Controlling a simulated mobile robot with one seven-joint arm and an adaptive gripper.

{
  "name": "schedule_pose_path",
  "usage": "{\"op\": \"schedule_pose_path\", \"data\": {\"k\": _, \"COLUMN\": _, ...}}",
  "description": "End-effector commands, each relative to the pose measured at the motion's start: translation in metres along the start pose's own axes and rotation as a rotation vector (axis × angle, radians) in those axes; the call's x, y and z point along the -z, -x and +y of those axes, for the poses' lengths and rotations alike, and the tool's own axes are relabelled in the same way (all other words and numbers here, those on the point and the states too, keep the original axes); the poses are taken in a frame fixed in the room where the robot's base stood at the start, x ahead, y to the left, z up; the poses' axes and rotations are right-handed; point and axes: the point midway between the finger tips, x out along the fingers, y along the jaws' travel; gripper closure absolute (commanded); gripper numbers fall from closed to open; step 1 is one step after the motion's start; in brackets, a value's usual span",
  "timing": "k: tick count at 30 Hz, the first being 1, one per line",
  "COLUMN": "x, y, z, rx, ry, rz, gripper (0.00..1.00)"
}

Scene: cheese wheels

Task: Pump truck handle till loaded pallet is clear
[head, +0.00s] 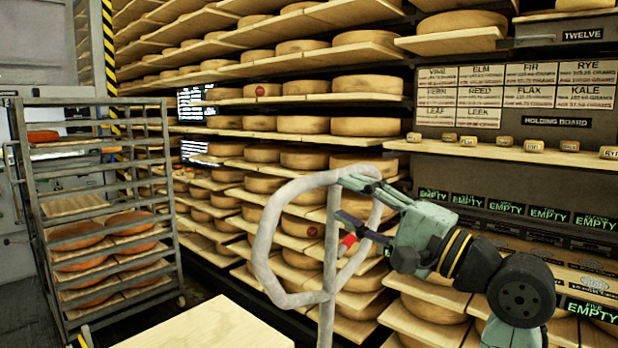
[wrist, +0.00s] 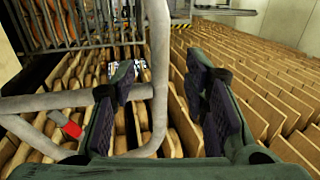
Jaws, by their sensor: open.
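The pump truck handle (head: 265,250) is a grey tube loop on an upright shaft, in the middle of the head view. A small red lever (head: 347,241) sits inside the loop's lower right; it also shows in the wrist view (wrist: 68,126). My gripper (head: 345,202) is open at the loop's upper right side. In the wrist view, the handle tube (wrist: 158,75) runs between the open fingers (wrist: 160,68), nearer the left one; I cannot tell whether they touch. A pale wooden surface (head: 205,328) shows at the bottom; the pallet is not clearly identifiable.
A metal rack trolley (head: 170,215) with orange cheese wheels stands at the left. Shelves of cheese wheels (head: 365,125) fill the back and right, close behind my arm. A holding board (head: 555,122) hangs at the right. Some grey floor (head: 30,318) shows at the lower left.

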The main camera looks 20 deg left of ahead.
Motion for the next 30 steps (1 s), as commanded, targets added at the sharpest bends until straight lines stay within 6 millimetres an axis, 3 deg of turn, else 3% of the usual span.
{"op": "schedule_pose_path", "data": {"k": 6, "x": -0.001, "y": -0.045, "z": -0.003, "rx": -0.001, "ry": -0.001, "rz": -0.004, "gripper": 0.59}}
{"op": "schedule_pose_path", "data": {"k": 12, "x": -0.001, "y": -0.075, "z": -0.001, "rx": -0.002, "ry": -0.002, "rz": -0.003, "gripper": 0.59}}
{"op": "schedule_pose_path", "data": {"k": 25, "x": -0.001, "y": -0.086, "z": 0.0, "rx": -0.001, "ry": 0.001, "rz": -0.001, "gripper": 0.59}}
{"op": "schedule_pose_path", "data": {"k": 30, "x": -0.001, "y": -0.086, "z": 0.0, "rx": -0.001, "ry": 0.001, "rz": -0.001, "gripper": 0.69}}
